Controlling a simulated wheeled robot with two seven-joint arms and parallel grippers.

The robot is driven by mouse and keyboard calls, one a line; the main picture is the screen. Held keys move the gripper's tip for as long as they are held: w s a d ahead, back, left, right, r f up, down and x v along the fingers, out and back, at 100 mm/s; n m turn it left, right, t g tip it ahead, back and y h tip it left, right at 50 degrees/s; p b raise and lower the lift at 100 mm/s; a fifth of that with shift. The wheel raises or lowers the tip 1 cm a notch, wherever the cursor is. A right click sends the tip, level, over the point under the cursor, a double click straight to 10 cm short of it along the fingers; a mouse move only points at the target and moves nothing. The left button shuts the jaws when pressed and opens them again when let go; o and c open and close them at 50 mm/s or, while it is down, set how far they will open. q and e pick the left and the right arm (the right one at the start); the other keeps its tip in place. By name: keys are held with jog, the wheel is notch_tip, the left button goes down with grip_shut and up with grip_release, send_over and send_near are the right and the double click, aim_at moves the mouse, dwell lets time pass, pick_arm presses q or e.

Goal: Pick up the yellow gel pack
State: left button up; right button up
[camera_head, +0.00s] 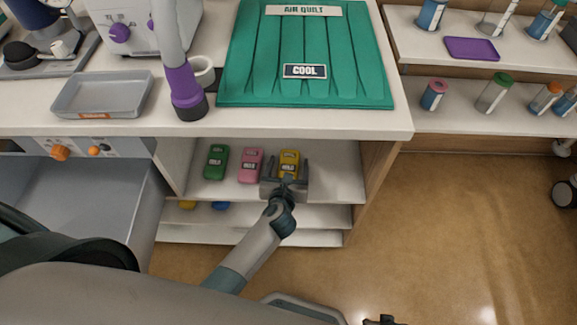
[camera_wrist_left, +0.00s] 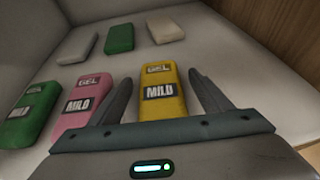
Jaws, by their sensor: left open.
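The yellow gel pack (camera_head: 289,155) lies on the upper shelf under the counter, rightmost in its front row. In the left wrist view the yellow gel pack (camera_wrist_left: 163,108) has a dark label reading MILD. My left gripper (camera_head: 291,161) is open at its near end. In the wrist view the fingers of the left gripper (camera_wrist_left: 160,78) stand on either side of the pack, with a gap on the right; contact on the left cannot be told. My right gripper is not clearly in view.
A pink pack (camera_head: 250,165) lies just left of the yellow one, and a green pack (camera_head: 215,162) farther left. More packs lie behind, including a white one (camera_wrist_left: 165,27). The counter (camera_head: 300,122) overhangs the shelf. A wooden side panel (camera_head: 375,185) closes it on the right.

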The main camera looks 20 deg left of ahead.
dwell(0.4)
pick_arm(q)
jog(key=c, duration=1.3)
jog(key=shift+r, duration=0.15)
